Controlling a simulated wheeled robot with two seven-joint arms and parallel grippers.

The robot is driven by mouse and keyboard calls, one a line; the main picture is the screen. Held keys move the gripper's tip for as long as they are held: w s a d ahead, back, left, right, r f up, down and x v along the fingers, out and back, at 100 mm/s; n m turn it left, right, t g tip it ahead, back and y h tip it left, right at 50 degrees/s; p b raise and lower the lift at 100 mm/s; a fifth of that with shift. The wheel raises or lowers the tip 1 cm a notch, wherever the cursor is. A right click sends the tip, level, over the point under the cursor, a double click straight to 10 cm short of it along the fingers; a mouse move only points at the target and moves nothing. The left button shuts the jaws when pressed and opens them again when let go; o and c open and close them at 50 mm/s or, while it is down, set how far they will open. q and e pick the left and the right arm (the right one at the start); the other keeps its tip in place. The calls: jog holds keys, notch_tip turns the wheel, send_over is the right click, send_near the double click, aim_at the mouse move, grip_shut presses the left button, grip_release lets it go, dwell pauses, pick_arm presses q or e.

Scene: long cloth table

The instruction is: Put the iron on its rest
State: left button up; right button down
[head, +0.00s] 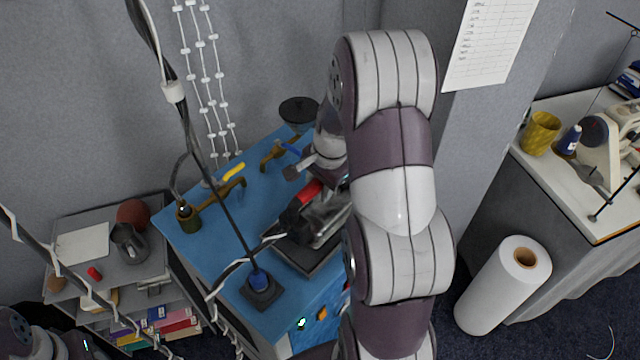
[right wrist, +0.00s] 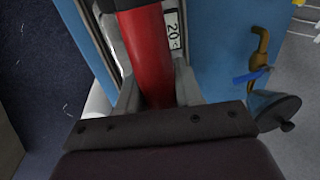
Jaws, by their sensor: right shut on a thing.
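The iron (head: 325,220) has a grey metal body and a red handle. It is over or on a dark flat rest (head: 297,257) on the blue tabletop; I cannot tell whether they touch. My right gripper (head: 311,177) is shut on the red handle, and my arm hides part of the iron. In the right wrist view the red handle (right wrist: 149,55) runs between the two grey fingers, beside a small label reading 20. The left gripper is out of view; only part of my left arm shows at the lower left.
A dark cable crosses the table. A grey shelf (head: 75,270) stands left; a white roll (head: 500,290) stands right.

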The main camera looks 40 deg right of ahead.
jog(key=shift+w+f+b, duration=0.1)
jog(key=shift+f+b, duration=0.3)
jog(key=shift+f, duration=0.15)
jog(key=c, duration=0.7)
grip_release()
jog(key=shift+o, duration=0.2)
jog(key=shift+s+a+f, duration=0.1)
jog(key=shift+s+f, duration=0.05)
jog(key=shift+s, duration=0.05)
notch_tip(320, 180, up, 13)
jog(key=s+b, duration=0.2)
jog(key=shift+s+d+f, duration=0.15)
jog(key=shift+d, duration=0.2)
